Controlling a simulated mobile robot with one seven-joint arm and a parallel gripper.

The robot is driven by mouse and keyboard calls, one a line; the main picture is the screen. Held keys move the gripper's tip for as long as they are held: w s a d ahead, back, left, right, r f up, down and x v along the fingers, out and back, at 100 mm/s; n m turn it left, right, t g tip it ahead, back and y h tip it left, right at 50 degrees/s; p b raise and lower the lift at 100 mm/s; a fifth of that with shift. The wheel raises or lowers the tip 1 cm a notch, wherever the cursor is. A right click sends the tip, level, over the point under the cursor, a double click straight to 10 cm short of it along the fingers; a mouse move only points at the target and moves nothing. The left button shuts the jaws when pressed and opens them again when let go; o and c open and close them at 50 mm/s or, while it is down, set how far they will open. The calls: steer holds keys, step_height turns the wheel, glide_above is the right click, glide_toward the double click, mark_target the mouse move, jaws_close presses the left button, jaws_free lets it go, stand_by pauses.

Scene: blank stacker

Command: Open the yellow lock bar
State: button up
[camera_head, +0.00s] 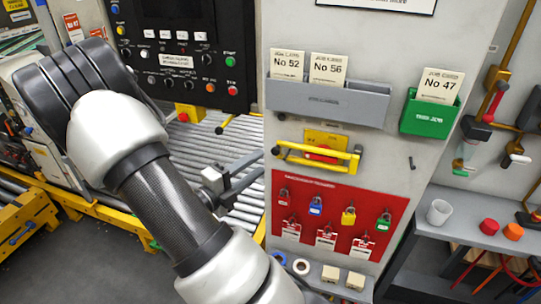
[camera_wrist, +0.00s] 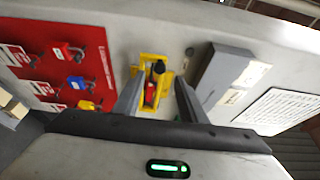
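The yellow lock bar (camera_head: 340,154) is mounted roughly level on the light grey panel, below the grey card holder. A yellow plate and a red part show behind it, and a dark knob is at its left end.
A red lockout board (camera_head: 330,245) with several coloured padlocks hangs below the bar. Above are the grey card holder (camera_head: 330,103) and a green card holder (camera_head: 430,113). A roller conveyor (camera_head: 200,146) lies to the left, and a shelf with a white cup (camera_head: 438,212) to the right.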

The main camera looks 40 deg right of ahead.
mark_target(274, 153)
steer(key=d, duration=0.6)
steer(key=shift+w+d, duration=0.3)
jaws_close()
